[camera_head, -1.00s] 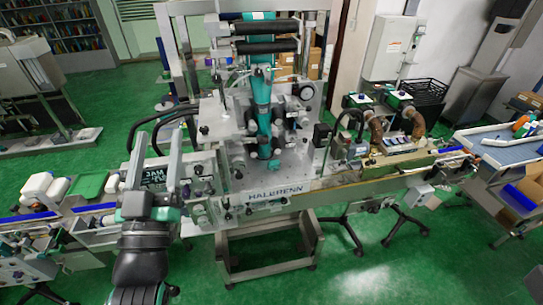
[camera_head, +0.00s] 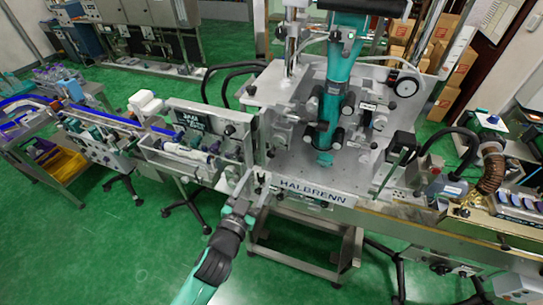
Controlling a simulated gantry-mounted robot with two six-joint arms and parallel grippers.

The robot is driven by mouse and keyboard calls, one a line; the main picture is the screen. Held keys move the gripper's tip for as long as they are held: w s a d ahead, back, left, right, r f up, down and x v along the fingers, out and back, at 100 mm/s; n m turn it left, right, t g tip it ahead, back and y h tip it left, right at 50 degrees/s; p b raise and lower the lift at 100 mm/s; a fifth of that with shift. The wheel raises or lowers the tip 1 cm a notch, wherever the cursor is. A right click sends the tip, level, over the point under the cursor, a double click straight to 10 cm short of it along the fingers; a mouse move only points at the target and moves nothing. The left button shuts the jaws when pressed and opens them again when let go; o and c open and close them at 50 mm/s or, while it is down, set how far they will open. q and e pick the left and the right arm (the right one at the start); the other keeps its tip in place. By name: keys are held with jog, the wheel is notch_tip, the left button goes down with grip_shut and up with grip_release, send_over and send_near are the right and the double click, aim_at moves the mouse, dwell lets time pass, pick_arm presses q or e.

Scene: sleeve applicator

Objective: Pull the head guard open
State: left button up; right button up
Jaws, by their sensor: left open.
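The sleeve applicator's head (camera_head: 335,100) stands in the middle of the head view, with a teal sleeve band running down it between rollers and metal plates. I cannot clearly pick out the head guard as a separate panel or tell how far open it is. My left gripper (camera_head: 252,184) is open, its two fingers pointing away from me. It is in front of the machine's lower left corner, left of the HALBRENN plate (camera_head: 313,192). Whether it touches the machine I cannot tell. My right gripper is not in view.
A conveyor section with a railed frame (camera_head: 190,150) extends left from the machine. Another conveyor (camera_head: 440,228) runs right, past a brown ribbed hose (camera_head: 491,172). Cardboard boxes (camera_head: 455,65) are stacked behind. The green floor (camera_head: 100,245) is clear at the lower left.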

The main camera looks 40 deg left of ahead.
aim_at(270, 156)
pick_arm(q)
jog(key=x, duration=1)
jog(key=shift+w+r, duration=0.15)
jog(key=shift+w, duration=0.1)
grip_shut()
dwell(0.9)
